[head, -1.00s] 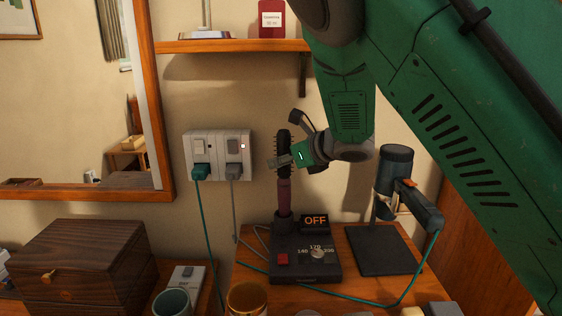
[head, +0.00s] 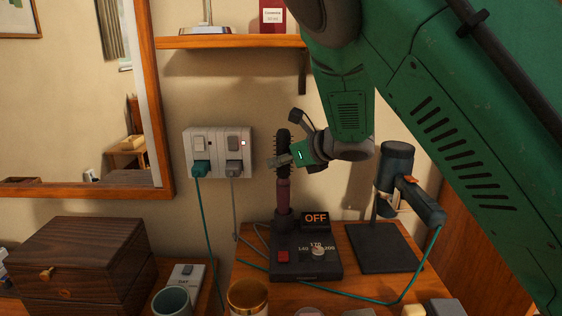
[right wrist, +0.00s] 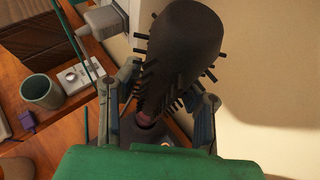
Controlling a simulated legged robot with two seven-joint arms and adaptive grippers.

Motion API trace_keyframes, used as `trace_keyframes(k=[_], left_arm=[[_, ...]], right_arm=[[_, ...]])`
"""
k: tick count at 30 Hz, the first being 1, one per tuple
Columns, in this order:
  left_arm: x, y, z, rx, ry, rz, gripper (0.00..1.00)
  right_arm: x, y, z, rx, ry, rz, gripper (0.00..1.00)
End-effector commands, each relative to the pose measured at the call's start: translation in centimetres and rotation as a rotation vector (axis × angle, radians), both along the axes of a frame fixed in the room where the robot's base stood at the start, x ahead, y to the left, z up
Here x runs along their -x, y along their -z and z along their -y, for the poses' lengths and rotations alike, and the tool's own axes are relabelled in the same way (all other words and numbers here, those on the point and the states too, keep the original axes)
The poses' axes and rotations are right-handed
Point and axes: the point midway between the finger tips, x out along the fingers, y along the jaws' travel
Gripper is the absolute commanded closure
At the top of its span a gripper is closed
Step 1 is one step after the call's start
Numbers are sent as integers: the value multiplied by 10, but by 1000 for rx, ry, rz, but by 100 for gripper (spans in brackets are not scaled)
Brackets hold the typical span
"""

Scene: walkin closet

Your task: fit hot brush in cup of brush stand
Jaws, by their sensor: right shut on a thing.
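The hot brush (head: 283,192) stands upright, with a dark bristled head above and a pinkish handle below. Its handle's lower end is at the dark cup (head: 283,222) of the brush stand (head: 306,267) and appears to sit inside the cup's rim. The stand is a black base with an OFF display, a red switch and a dial. My right gripper (head: 283,161) is shut on the brush around its bristled part. In the right wrist view, the bristled head (right wrist: 183,45) rises between the fingers, and its handle runs down into the dark cup. My left gripper is not in view.
A hair dryer on a holder (head: 397,175) stands right of the stand. A wall socket (head: 218,153) with two plugs is behind, left. A teal cable (head: 345,300) crosses the table. A wooden box (head: 75,265) and cups (head: 172,303) are at left; a shelf (head: 230,42) hangs above.

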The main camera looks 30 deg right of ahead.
Motion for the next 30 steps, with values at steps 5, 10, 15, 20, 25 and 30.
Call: trace_keyframes(k=[5, 10, 15, 20, 25, 30], left_arm=[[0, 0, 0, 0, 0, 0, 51], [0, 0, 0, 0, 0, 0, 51], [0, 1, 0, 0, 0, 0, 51], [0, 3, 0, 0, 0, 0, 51], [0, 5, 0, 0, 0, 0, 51], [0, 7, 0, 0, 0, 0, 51]], right_arm=[[0, -1, -1, -5, -2, 2, 100], [0, -1, -2, -6, -3, 2, 100], [0, 0, -2, -6, -3, 2, 100], [0, 2, -2, -6, -4, 1, 100], [0, 5, -3, -6, -4, 1, 100], [0, 7, -3, -6, -4, 1, 100]])
